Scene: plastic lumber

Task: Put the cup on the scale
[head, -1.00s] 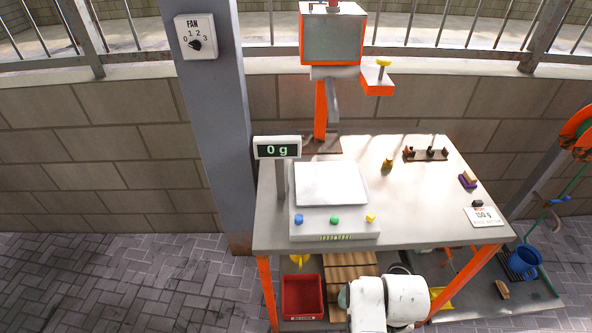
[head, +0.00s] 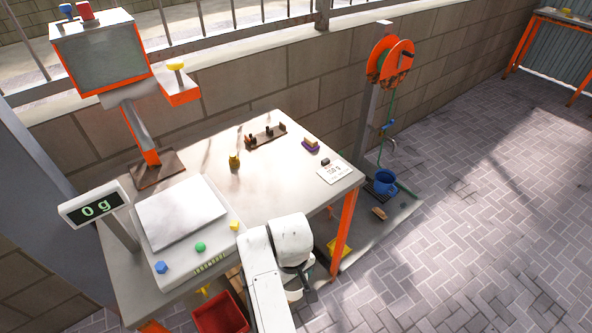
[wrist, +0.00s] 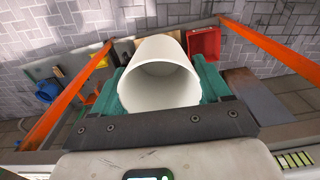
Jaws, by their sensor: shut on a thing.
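A white cup (wrist: 158,52) is held in my gripper (wrist: 168,84), its open mouth facing the wrist camera. Teal fingers press on it from both sides. The scale (head: 180,214) stands at the left of the table, with a bare white plate and blue, green and yellow buttons. Its display (head: 95,206) reads 0 g. In the head view my white arm is at the table's front edge, to the right of the scale; the gripper and cup are hidden there.
The table (head: 290,180) holds a small brass weight (head: 234,161), a dark rack (head: 265,137), a sponge (head: 311,145) and a 150 g card (head: 333,172). A monitor (head: 100,55) stands behind the scale. A red bin (head: 220,315) and blue bucket (head: 384,183) are below. The table's middle is clear.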

